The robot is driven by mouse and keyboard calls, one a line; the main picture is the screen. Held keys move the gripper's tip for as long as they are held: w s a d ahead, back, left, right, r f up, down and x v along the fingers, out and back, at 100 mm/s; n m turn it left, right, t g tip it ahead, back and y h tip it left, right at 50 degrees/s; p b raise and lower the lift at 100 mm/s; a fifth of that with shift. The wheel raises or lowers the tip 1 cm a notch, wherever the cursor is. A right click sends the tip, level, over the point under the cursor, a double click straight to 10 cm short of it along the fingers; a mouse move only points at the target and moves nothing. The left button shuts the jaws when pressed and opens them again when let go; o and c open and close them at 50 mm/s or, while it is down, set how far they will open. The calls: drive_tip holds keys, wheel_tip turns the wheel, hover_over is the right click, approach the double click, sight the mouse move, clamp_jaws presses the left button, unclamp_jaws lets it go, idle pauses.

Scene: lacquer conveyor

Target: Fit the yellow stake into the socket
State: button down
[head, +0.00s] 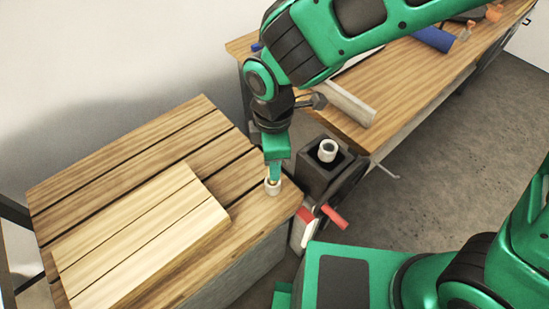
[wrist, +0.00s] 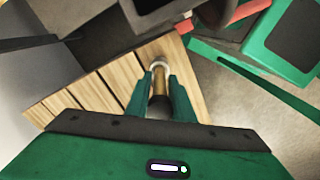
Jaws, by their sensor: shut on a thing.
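My gripper (head: 273,172) points down over the right corner of the slatted wooden table. In the wrist view, my gripper (wrist: 157,88) is shut on the yellow stake (wrist: 159,82), which looks brass-yellow with a dark near end. The stake's far end meets a white ring-shaped socket (wrist: 159,64), which also shows at the table corner in the head view (head: 272,187). The end appears at or inside the ring; I cannot tell how deep. The fingers hide the stake in the head view.
A dark block (head: 316,177) with another white ring (head: 327,150) stands right of the table. Red handles (head: 333,216) stick out below it. A pale raised board (head: 140,240) lies on the slatted table (head: 120,140). A long wooden bench (head: 420,85) runs behind.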

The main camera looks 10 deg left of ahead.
drive_tip(key=shift+f, duration=0.3)
drive_tip(key=c, duration=1.5)
unclamp_jaws()
drive_tip(key=shift+o, duration=0.2)
wheel_tip(320, 180, up, 11)
drive_tip(key=shift+w+f, duration=0.1)
